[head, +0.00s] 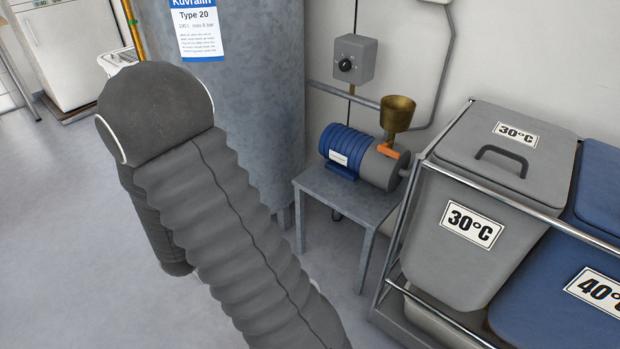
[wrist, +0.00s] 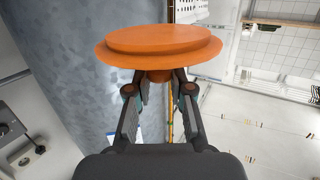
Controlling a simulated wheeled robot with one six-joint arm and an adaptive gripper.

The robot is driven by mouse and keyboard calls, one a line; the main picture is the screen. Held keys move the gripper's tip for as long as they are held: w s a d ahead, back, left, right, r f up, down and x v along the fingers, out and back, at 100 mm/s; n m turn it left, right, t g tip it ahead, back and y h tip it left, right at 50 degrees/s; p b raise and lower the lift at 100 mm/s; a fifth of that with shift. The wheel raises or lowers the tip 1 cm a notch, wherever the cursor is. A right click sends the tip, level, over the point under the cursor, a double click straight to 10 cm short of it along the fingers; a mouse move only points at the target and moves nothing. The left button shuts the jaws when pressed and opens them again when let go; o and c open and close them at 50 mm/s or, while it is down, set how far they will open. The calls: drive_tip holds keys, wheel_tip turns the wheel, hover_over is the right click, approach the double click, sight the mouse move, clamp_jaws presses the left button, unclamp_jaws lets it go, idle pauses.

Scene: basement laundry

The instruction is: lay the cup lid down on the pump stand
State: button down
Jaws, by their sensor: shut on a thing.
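The cup lid (wrist: 158,45) is an orange disc with a raised step and a small knob. My gripper (wrist: 160,84) is shut on that knob, with the disc beyond the fingertips in the wrist view. In the head view my grey arm hides the gripper and the lid. The pump stand (head: 345,196) is a small grey metal table right of the tank. A blue and grey pump (head: 347,147) stands on it, with an open brass cup (head: 397,114) above the pump's right end. Bare top shows along the stand's front and left.
A large grey tank (head: 255,110) stands left of the stand. A grey bin (head: 470,235) and a blue bin (head: 560,270) in a metal-railed frame are close on the right. A control box (head: 354,58) and pipes are on the wall behind. Open floor lies left.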

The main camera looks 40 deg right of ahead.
drive_tip(key=d+m+g+h+b, duration=0.3)
drive_tip(key=d+m+g+h, duration=0.25)
drive_tip(key=d, duration=1.45)
drive_tip(key=m+g+h+b, duration=0.3)
drive_tip(key=m+g+h, duration=0.1)
drive_tip(key=m+g, duration=0.35)
hover_over(318, 181)
drive_tip(key=n, duration=0.1)
wheel_tip(318, 181, down, 4)
drive_tip(key=shift+a+r+b, duration=0.1)
drive_tip(key=shift+b, duration=0.5)
drive_tip(key=shift+f+b, duration=0.4)
drive_tip(key=shift+f, duration=1.9)
drive_tip(key=shift+f, duration=0.1)
drive_tip(key=c, duration=1)
unclamp_jaws()
drive_tip(key=shift+c, duration=0.2)
